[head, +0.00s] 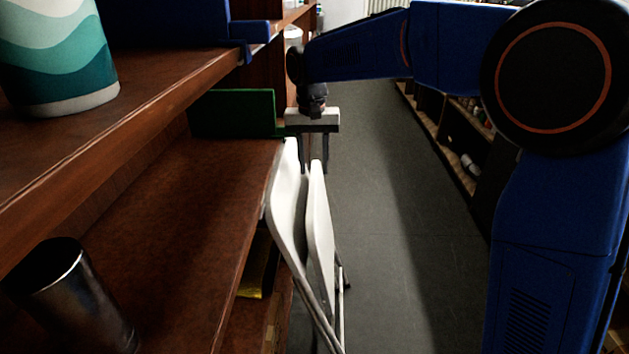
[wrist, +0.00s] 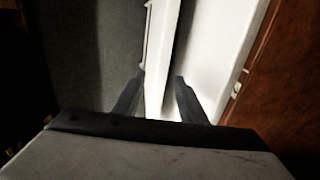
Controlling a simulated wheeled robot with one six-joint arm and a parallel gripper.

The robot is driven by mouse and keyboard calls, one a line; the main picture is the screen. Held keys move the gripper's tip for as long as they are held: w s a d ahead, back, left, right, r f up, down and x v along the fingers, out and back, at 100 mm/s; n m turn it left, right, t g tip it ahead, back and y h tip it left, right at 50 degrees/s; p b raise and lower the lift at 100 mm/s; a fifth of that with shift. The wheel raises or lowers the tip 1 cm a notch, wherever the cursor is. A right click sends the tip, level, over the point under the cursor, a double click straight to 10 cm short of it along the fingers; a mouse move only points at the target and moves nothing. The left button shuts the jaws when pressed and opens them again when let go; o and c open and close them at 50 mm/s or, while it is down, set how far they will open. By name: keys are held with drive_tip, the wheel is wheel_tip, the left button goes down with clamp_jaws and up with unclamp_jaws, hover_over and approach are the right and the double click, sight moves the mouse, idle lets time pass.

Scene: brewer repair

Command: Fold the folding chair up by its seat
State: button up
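The white folding chair stands in the aisle against the shelf. Its backrest (head: 285,195) is upright along the shelf edge. Its seat (head: 321,230) is also raised nearly upright, close beside the backrest with a narrow dark gap between them. My gripper (head: 313,163) points down at the top of the seat, its two fingers apart. In the wrist view the seat's edge (wrist: 158,45) runs between the fingertips of my gripper (wrist: 160,80), and the broad backrest (wrist: 222,40) lies to the right. I cannot tell whether a finger touches the seat. The chair's lower legs are partly hidden.
The wooden shelf (head: 185,215) fills the left, with a dark metal cylinder (head: 75,300), a green box (head: 232,112) and a teal-patterned container (head: 55,60). The grey floor (head: 405,260) right of the chair is clear. Another low shelf (head: 450,140) lines the far right.

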wheel_tip(320, 180, up, 5)
drive_tip(key=shift+a+f, duration=0.1)
drive_tip(key=shift+f, duration=0.05)
drive_tip(key=shift+d+f, duration=0.1)
drive_tip(key=shift+d, duration=0.15)
drive_tip(key=c, duration=0.9)
drive_tip(key=d+m+y, duration=0.1)
drive_tip(key=d+m, duration=0.1)
drive_tip(key=s+d+m+y, duration=0.1)
drive_tip(key=d+m, duration=0.1)
drive_tip(key=m, duration=0.1)
drive_tip(key=s+d+m+g+y, duration=0.1)
drive_tip(key=d+m, duration=0.1)
drive_tip(key=shift+s+d+f, duration=0.25)
drive_tip(key=shift+d+f, duration=0.15)
clamp_jaws()
drive_tip(key=s+d+m+y, duration=0.2)
drive_tip(key=d+m+y, duration=0.25)
drive_tip(key=m, duration=0.45)
drive_tip(key=m+t, duration=0.1)
drive_tip(key=m, duration=0.1)
approach(317, 200)
wheel_tip(317, 200, down, 4)
drive_tip(key=shift+s+a, duration=0.15)
drive_tip(key=shift+a, duration=1.4)
